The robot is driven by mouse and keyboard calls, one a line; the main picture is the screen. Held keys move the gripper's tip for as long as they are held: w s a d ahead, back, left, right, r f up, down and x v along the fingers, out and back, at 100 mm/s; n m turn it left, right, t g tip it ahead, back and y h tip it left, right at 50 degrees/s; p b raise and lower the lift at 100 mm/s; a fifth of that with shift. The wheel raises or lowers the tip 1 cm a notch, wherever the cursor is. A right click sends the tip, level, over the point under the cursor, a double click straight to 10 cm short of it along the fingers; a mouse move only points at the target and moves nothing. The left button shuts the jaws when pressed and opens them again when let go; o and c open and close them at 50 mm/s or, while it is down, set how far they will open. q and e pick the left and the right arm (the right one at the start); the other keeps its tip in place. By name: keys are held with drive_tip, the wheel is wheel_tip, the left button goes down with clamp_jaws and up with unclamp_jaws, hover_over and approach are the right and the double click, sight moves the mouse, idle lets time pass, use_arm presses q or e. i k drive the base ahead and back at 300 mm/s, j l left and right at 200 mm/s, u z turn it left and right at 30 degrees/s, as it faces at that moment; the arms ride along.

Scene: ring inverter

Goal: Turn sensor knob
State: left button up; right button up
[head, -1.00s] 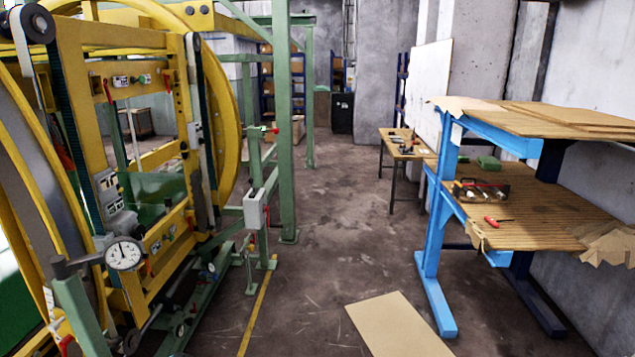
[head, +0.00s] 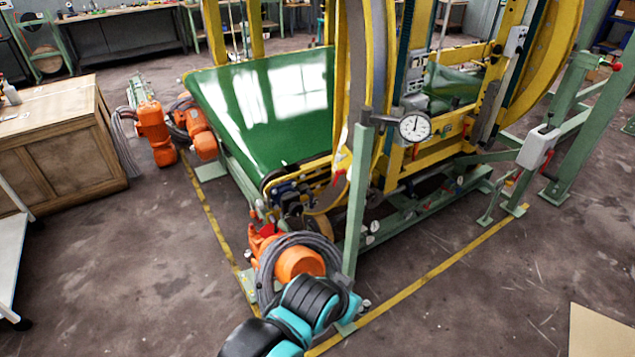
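No part can be singled out for sure as the sensor knob. A pale grey box (head: 537,148) with a small dark piece on top and a red spot low on its side is mounted on the green frame at the right. A round white dial gauge (head: 415,127) sits at the front of the yellow ring machine, beside a green post. Several small gauges and red-handled parts are low on the machine, too small to tell apart. A black and teal arm part, seemingly mine, shows at the bottom centre. No gripper fingers are visible.
The yellow ring machine (head: 352,60) with its green belt (head: 255,105) fills the middle. Orange motors (head: 298,264) stand at its front corner and left side. A wooden cabinet (head: 50,150) is at the left. Floor is open at front right, with a tan board (head: 600,332).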

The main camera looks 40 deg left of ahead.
sight(370, 194)
drive_tip(key=u, duration=0.35)
drive_tip(key=i+l+u, duration=0.5)
drive_tip(key=u, duration=0.2)
drive_tip(key=i+l+u, duration=0.15)
drive_tip(key=l+u, duration=0.2)
drive_tip(key=l, duration=0.15)
drive_tip(key=i+l+u, duration=0.15)
drive_tip(key=l+u, duration=0.15)
drive_tip(key=l, duration=0.15)
